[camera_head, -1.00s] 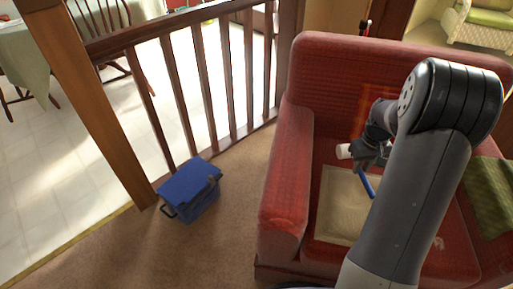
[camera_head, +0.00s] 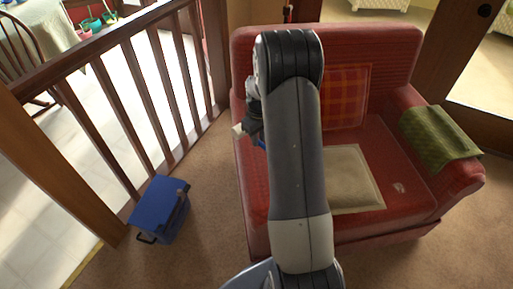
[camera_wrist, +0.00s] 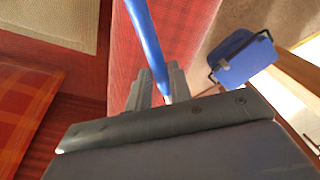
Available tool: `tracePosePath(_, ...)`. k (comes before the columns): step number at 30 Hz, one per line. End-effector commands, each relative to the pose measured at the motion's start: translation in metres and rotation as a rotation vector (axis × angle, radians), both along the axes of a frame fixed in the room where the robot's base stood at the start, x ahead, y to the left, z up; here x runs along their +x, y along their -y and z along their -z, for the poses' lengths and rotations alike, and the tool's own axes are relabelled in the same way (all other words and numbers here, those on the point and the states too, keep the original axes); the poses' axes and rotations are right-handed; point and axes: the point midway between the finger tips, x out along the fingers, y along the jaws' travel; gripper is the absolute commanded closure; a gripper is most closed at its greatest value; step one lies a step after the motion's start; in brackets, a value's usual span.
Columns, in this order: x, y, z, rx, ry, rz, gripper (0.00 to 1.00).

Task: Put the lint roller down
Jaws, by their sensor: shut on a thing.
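The lint roller has a blue handle and a white roller head. In the head view, its white head (camera_head: 238,130) shows just left of my gripper (camera_head: 252,128), and a bit of blue handle shows beside my arm. In the wrist view, the blue handle of the lint roller (camera_wrist: 147,42) runs up from between the fingers of my gripper (camera_wrist: 155,88), which is shut on it. The lint roller is held in front of the red armchair (camera_head: 250,185), over its left arm side. My arm hides part of the gripper and chair.
A beige cushion (camera_head: 352,180) lies on the seat, and a red plaid cushion (camera_head: 340,97) leans on the backrest. A green cloth (camera_head: 440,138) covers the right armrest. A blue box (camera_head: 160,208) stands on the carpet by the wooden railing (camera_head: 130,90). Carpet between box and chair is clear.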

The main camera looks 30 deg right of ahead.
Motion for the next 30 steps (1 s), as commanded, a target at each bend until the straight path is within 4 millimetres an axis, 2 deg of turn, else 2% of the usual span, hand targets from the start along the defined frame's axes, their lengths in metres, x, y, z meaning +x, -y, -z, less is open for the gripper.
tracePosePath(5,0.0,0.0,0.014,0.0,0.0,0.0,0.98)
tracePosePath(12,0.0,0.0,0.045,0.0,0.0,0.0,0.98)
tracePosePath(23,0.0,0.0,0.049,-0.001,0.001,0.001,0.98)
tracePosePath(24,0.0,0.0,0.047,-0.001,0.001,0.0,0.77)
tracePosePath(30,0.0,0.0,0.047,-0.001,0.001,0.0,0.6)
